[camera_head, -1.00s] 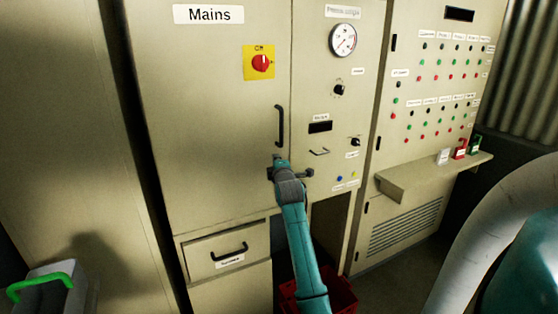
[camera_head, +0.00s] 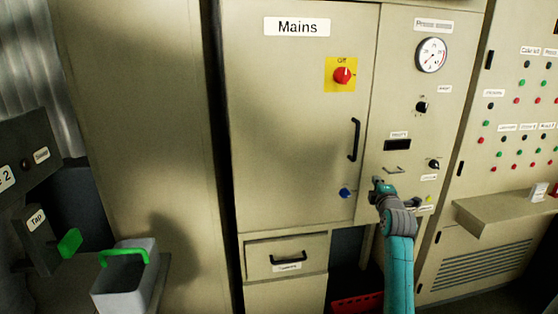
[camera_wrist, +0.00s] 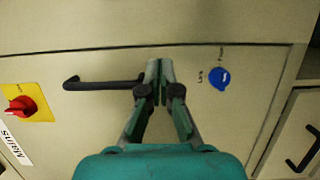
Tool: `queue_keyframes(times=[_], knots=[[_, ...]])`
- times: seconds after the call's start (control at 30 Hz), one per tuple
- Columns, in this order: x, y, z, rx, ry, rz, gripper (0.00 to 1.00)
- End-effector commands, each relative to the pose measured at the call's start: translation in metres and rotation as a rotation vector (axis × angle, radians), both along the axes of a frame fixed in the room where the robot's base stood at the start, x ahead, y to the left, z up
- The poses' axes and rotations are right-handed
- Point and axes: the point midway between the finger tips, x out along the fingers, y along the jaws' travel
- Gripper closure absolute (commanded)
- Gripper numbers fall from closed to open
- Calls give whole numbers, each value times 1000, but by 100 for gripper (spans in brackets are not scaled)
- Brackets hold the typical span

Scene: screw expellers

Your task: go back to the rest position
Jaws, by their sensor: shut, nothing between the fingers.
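My gripper (camera_head: 377,184) is in front of the cabinet, by the edge between the Mains door (camera_head: 290,120) and the gauge panel. Its fingers are together and empty. In the wrist view the fingertips (camera_wrist: 160,70) overlap the end of the black door handle (camera_wrist: 104,83); I cannot tell whether they touch it. A blue knob (camera_head: 345,193) sits low on the door, left of my gripper in the head view. In the wrist view the knob (camera_wrist: 219,77) is right of the fingers, apart from them.
A red switch (camera_head: 343,76) on a yellow plate is high on the door. Below are a drawer (camera_head: 285,258) and a red crate (camera_head: 356,303). A grey bin (camera_head: 125,280) with a green handle stands at the lower left. A shelf (camera_head: 500,213) juts out at the right.

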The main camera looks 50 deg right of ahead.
Motion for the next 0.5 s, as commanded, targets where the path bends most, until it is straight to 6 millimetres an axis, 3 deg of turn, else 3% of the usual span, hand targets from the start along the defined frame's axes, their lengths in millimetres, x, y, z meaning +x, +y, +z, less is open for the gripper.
queue_keyframes(times=[0.17,0.27,0.37,0.5], knots=[[2,3,-3,4,-2,3,100],[8,18,-20,29,-19,19,100],[19,49,-50,76,-55,49,100],[32,109,-100,165,-125,103,100]])
